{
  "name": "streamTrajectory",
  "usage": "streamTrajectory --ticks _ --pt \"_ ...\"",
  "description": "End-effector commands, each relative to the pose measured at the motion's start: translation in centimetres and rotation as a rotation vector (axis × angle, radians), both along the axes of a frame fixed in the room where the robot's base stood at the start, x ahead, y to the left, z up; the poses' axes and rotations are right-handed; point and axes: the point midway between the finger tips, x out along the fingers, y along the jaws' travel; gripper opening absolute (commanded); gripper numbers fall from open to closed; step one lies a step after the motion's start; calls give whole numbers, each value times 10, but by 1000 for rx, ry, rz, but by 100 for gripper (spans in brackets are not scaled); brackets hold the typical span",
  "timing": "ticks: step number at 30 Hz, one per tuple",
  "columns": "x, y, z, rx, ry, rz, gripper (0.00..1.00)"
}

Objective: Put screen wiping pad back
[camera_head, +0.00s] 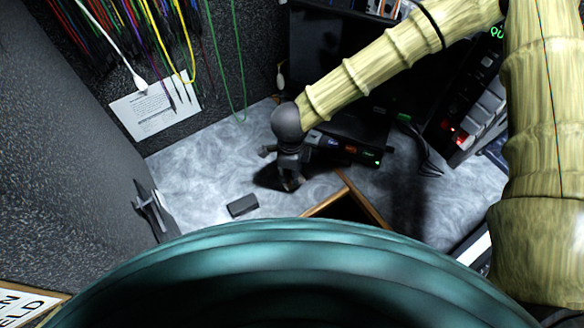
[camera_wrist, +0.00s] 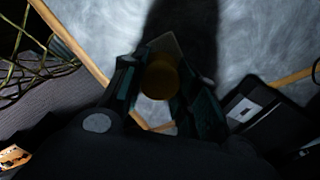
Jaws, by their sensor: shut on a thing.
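My gripper (camera_head: 288,172) is over the grey marbled counter, left of the wooden-edged opening. In the wrist view my gripper (camera_wrist: 158,85) has its fingers closed around a dim amber round part (camera_wrist: 160,80). A flat grey-brown edge (camera_wrist: 166,44) shows just beyond it. This held thing looks like the screen wiping pad, but shadow and the fingers hide most of it. In the head view only a dark shape shows below the fingers. I cannot tell whether it touches the counter.
A small dark block (camera_head: 242,205) lies on the counter, left of my gripper. A black device with lit buttons (camera_head: 350,150) stands close on the right. Cables (camera_head: 185,50) hang at the back left. The counter's left part (camera_head: 190,180) is clear.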

Motion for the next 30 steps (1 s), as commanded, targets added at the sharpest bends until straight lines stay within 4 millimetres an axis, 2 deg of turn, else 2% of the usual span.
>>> streamTrajectory --ticks 10,20,30 --pt "23 -2 -1 0 -1 -2 11" --pt "20 -2 -34 -1 1 0 11" --pt "21 -2 -38 0 0 0 11"
